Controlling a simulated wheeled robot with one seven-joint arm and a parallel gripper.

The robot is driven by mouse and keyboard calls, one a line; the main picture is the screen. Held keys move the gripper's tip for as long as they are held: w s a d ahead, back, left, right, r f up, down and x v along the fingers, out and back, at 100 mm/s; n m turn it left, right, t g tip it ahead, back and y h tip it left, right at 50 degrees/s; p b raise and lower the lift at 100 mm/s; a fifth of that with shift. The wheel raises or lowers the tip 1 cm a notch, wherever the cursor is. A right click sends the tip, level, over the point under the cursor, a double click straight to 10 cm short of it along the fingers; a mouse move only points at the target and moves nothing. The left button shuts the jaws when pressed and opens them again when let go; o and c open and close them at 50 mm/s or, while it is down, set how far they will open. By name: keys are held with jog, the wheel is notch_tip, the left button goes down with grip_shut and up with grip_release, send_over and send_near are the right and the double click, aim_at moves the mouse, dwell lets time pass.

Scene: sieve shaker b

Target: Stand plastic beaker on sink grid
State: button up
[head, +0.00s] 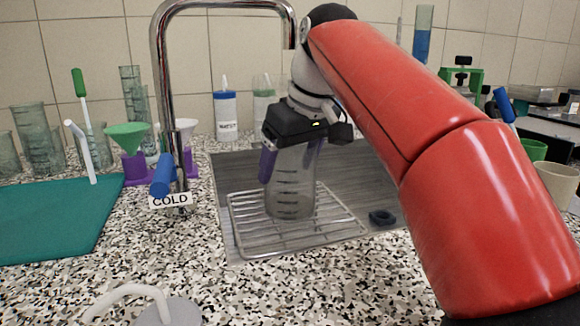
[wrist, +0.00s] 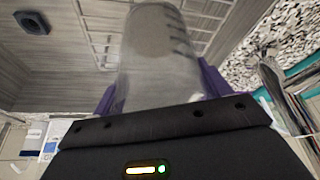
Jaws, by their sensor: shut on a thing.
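The clear plastic beaker (head: 291,190) with dark graduation marks is upright over the wire sink grid (head: 335,229) in the head view. Its base appears at the level of the grid's wires; I cannot tell whether it touches them. My gripper (head: 290,160) comes from above, its purple fingers shut on the beaker from both sides. In the wrist view the beaker (wrist: 160,50) fills the space between the fingers, and the grid (wrist: 95,30) shows behind it.
The sink (head: 350,170) has a dark drain piece (head: 382,217) right of the grid. A chrome tap (head: 160,90) rises at the left. A funnel stand (head: 136,168) and a teal mat (head: 50,220) lie further left. A white-and-blue bottle (head: 225,112) stands behind.

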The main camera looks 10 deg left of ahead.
jog(key=shift+f, duration=0.1)
jog(key=o, duration=1)
jog(key=shift+o, duration=0.2)
jog(key=p+v, duration=0.1)
jog(key=v, duration=0.7)
jog(key=shift+p, duration=0.4)
